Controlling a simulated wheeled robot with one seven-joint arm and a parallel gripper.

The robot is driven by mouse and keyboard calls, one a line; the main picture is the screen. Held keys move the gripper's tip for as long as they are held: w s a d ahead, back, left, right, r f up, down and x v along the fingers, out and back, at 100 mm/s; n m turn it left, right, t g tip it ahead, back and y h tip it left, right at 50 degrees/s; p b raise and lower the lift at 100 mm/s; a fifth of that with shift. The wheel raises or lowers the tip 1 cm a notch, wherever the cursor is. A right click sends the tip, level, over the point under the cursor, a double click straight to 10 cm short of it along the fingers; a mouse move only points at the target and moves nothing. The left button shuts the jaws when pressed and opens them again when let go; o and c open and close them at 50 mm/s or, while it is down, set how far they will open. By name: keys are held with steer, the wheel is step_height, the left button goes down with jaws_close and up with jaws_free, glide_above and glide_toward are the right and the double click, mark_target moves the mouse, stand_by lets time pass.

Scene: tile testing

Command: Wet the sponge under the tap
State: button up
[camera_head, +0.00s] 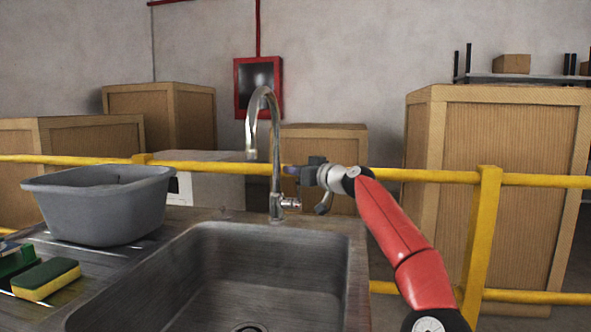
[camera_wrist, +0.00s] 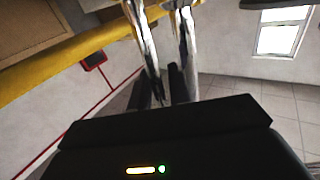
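A yellow sponge with a dark green top (camera_head: 45,279) lies on the ribbed drainboard left of the sink. The chrome tap (camera_head: 276,150) stands behind the sink, its curved spout pointing down; its lever (camera_head: 290,203) is low on its right side. No water stream shows. My gripper (camera_head: 292,171) is beside the tap's upright pipe, above the lever and far from the sponge. In the wrist view, the dark fingers (camera_wrist: 163,85) are apart, with the chrome tap (camera_wrist: 146,48) close by. Whether they touch it I cannot tell.
The steel sink basin (camera_head: 225,280) is empty. A grey tub (camera_head: 105,210) stands on the drainboard behind the sponge. A green object (camera_head: 14,262) is cut off at the left edge. A yellow railing (camera_head: 430,176) and wooden crates (camera_head: 500,180) stand behind.

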jaws_close()
steer(key=shift+s+f+n+b, duration=0.25)
steer(key=shift+n+b, duration=0.05)
steer(key=shift+b, duration=0.65)
steer(key=shift+s+a+b, duration=0.1)
steer(key=shift+s+b, duration=0.05)
steer(key=shift+b, duration=0.35)
steer(key=shift+s+r+n, duration=0.2)
steer(key=shift+r+n, duration=0.1)
steer(key=shift+n, duration=0.1)
steer(key=shift+o, duration=0.2)
jaws_free()
